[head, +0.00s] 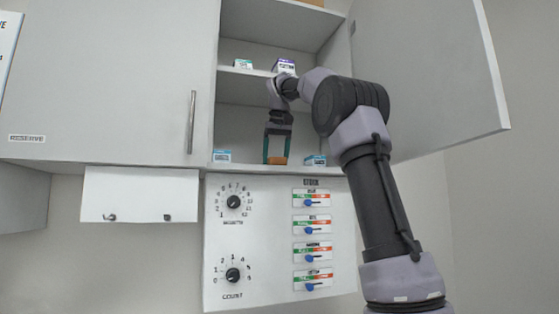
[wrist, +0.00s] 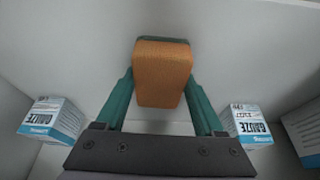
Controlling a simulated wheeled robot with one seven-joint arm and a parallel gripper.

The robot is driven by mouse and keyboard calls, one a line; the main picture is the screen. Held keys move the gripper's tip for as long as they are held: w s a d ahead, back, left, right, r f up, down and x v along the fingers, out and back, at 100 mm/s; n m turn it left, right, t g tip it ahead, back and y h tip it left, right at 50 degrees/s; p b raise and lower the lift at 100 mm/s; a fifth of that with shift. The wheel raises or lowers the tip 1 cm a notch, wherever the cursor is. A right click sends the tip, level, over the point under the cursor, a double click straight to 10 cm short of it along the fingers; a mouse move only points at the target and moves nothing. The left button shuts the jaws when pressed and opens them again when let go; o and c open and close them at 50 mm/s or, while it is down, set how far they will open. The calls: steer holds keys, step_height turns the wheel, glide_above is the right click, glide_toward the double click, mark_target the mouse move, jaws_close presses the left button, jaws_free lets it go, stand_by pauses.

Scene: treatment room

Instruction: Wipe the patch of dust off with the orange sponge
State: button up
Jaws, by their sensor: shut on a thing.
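My gripper (head: 277,150) reaches down inside the open cabinet, at the level of its lowest shelf. Its two green fingers are shut on the orange sponge (wrist: 162,72), one on each side, in the wrist view. The sponge has a dark layer along its far edge. In the head view only a small orange part of the sponge (head: 277,160) shows between the fingertips. I cannot tell whether it touches the shelf surface. I cannot make out a patch of dust in either view; the sponge and gripper hide part of the shelf.
Gauze boxes stand left (wrist: 50,118) and right (wrist: 247,124) of the gripper, with another box (wrist: 305,130) at the far right. More boxes (head: 284,66) stand on the shelf above. The open cabinet door (head: 430,80) is at the right. A dial panel (head: 270,245) hangs below.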

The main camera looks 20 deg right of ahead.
steer(key=shift+s+a+r, duration=0.1)
steer(key=shift+a+r, duration=0.1)
steer(key=shift+a, duration=0.25)
steer(key=shift+s+a+r, duration=0.1)
steer(key=shift+a+r, duration=0.1)
steer(key=shift+a, duration=0.25)
steer(key=shift+s+a, duration=0.2)
steer(key=shift+a, duration=0.4)
steer(key=shift+s+a, duration=0.2)
steer(key=shift+s+d, duration=0.2)
steer(key=shift+s, duration=0.1)
steer(key=shift+s+d+f, duration=0.1)
steer(key=shift+s+d, duration=0.05)
steer(key=shift+s, duration=0.7)
steer(key=shift+s+d+f, duration=0.1)
steer(key=shift+s, duration=0.75)
steer(key=shift+r, duration=2.95)
